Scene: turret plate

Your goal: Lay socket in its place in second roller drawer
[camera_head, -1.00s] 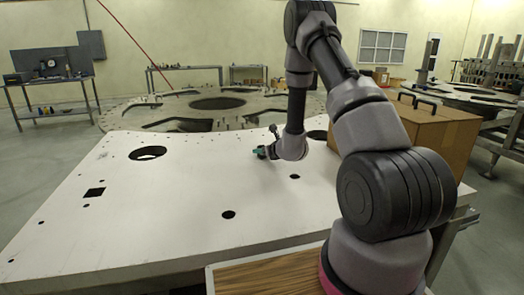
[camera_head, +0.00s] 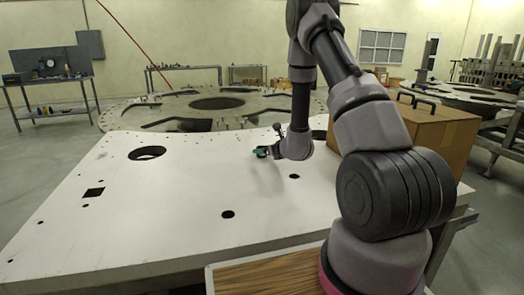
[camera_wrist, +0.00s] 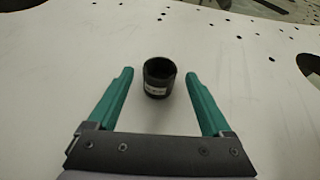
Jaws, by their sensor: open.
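The socket (camera_wrist: 159,77) is a short black cylinder with a pale label band, upright on the white plate (camera_wrist: 262,110) in the wrist view. My gripper (camera_wrist: 159,77) is open, with green fingers on either side of the socket's near part. In the head view my gripper (camera_head: 261,152) is low over the far part of the plate, and the socket cannot be made out there. No roller drawer is in view.
A cardboard box (camera_head: 432,138) with dark handles stands at the plate's right side. The plate has several holes, including a large round one (camera_head: 147,153). A big round turret plate (camera_head: 130,117) lies behind. The plate's left part is clear.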

